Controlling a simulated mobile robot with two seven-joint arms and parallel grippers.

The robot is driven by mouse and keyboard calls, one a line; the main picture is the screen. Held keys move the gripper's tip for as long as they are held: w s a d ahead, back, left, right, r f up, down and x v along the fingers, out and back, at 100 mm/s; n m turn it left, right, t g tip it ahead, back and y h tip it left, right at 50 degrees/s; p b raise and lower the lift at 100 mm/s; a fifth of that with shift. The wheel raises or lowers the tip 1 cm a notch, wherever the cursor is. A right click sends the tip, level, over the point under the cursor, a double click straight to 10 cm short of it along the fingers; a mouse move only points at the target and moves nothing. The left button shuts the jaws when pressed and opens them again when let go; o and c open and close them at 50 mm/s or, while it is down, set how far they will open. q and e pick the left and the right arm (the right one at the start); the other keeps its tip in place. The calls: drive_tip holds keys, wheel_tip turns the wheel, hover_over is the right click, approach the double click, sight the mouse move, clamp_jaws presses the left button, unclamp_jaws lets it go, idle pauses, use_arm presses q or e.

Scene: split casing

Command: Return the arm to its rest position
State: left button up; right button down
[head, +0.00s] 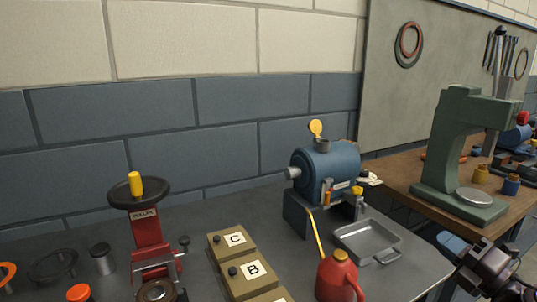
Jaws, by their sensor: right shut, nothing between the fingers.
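My right gripper (484,264) is at the lower right corner, in front of the gap between the two benches. It is dark, shut and empty, and part of it is cut off by the picture edge. It is apart from the metal tray (368,241) to its left. My left gripper is not in view. A blue cylindrical casing (331,170) stands on a dark block at the grey bench's back right, with a yellow cap (316,128) raised above its top opening.
A red oil can (338,277) with a yellow spout stands before the casing. Lettered boxes (233,240) and a red press (147,232) are to the left on the grey bench (205,215). A green press (455,150) stands on the wooden bench at right.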

drive_tip(key=s+a+f+m+g+h+p, duration=0.1)
drive_tip(key=s+f+m+g+h, duration=0.1)
drive_tip(key=s+f+m+h, duration=0.5)
drive_tip(key=s+a+f+m+g+h+p, duration=0.1)
drive_tip(key=s+f+m+h, duration=0.15)
drive_tip(key=f+m, duration=0.95)
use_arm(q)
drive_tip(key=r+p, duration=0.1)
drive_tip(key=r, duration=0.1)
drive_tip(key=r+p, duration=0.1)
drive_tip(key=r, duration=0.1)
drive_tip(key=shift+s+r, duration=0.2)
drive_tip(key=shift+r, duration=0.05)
use_arm(e)
drive_tip(key=s+a+f+m+g, duration=0.2)
drive_tip(key=s+a+f+m, duration=0.1)
drive_tip(key=s, duration=0.5)
drive_tip(key=s+a+f+m+g, duration=0.2)
drive_tip(key=s+a+f+m, duration=0.1)
drive_tip(key=s+a+f, duration=0.3)
drive_tip(key=s, duration=0.2)
drive_tip(key=shift+s+f, duration=0.2)
drive_tip(key=shift+s, duration=0.15)
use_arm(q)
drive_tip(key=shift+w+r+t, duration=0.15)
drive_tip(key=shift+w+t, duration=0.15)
use_arm(e)
drive_tip(key=shift+y, duration=0.25)
